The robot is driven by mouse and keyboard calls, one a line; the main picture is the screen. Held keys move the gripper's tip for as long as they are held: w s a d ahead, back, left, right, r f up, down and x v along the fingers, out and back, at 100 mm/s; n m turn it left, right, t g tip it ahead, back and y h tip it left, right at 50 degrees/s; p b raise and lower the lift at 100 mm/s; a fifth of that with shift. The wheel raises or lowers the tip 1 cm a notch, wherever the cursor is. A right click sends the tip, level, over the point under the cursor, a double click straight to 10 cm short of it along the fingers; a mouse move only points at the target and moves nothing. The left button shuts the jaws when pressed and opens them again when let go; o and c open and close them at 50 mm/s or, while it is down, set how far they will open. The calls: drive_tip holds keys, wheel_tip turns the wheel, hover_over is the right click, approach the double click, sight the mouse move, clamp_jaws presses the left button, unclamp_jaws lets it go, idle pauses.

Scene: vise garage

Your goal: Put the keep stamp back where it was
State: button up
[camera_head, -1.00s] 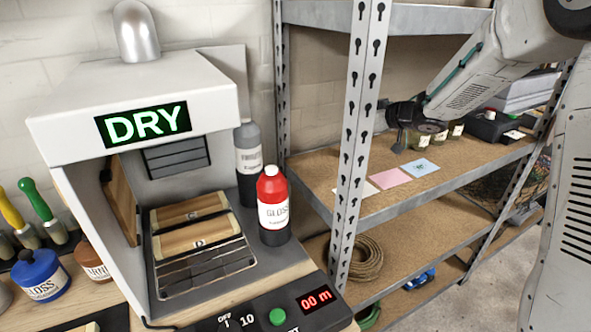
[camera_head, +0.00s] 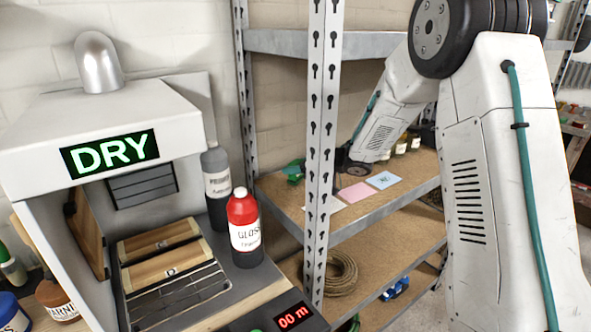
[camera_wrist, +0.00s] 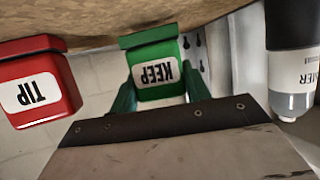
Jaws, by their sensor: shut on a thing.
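The green keep stamp (camera_wrist: 158,75) shows upside down in the wrist view, its KEEP label facing the camera. My gripper (camera_wrist: 163,98) is shut on it, with a teal finger on each side. The stamp's wide base is close to the shelf board, and I cannot tell whether it touches. In the head view a green shape (camera_head: 293,170), apparently the stamp, shows at the shelf's left end, behind the metal post. The post and my wrist hide much of the gripper there. A red TIP stamp (camera_wrist: 37,84) stands left of the keep stamp in the wrist view.
The metal shelf post (camera_head: 322,130) stands in front of the shelf board (camera_head: 405,185). Pink (camera_head: 354,193) and blue cards (camera_head: 383,180) lie on the board. Several jars (camera_head: 407,143) stand farther back. A grey primer bottle (camera_head: 217,185) and red gloss bottle (camera_head: 244,230) stand by the dryer (camera_head: 110,130).

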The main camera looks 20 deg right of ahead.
drive_tip(key=shift+f, duration=0.4)
drive_tip(key=shift+f, duration=0.15)
drive_tip(key=o, duration=0.8)
